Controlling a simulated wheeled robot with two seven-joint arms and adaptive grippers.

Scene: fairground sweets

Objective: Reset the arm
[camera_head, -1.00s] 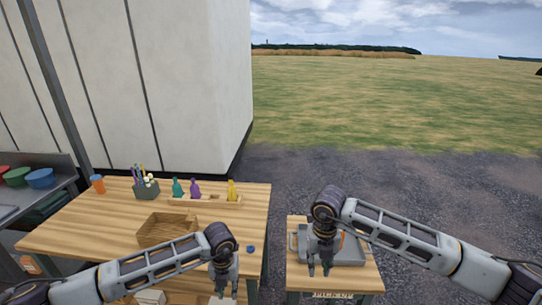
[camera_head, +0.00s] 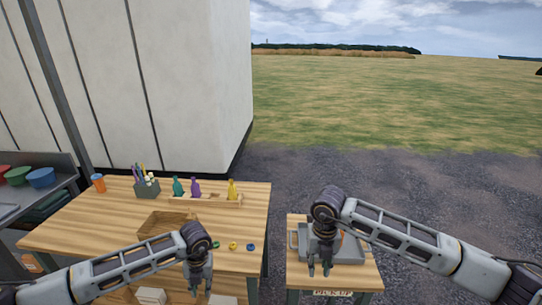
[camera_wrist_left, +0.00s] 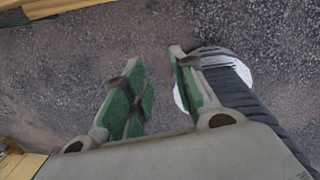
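My left arm reaches in from the left in the head view. Its gripper (camera_head: 199,286) points down in front of the front edge of the large wooden table (camera_head: 100,215). In the left wrist view the left gripper (camera_wrist_left: 155,68) has its two green-padded fingers apart, with nothing between them and gravel beyond. My right arm reaches in from the right. Its gripper (camera_head: 320,269) points down over the front of the small wooden table (camera_head: 357,277), with its fingers apart and nothing seen between them.
A grey tray (camera_head: 348,252) lies on the small table behind my right gripper. The large table holds a wooden box (camera_head: 165,223), partly hidden by my left arm, bottles in a wooden rack (camera_head: 215,200), and green (camera_head: 216,245), yellow (camera_head: 232,246) and blue (camera_head: 251,247) small round pieces.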

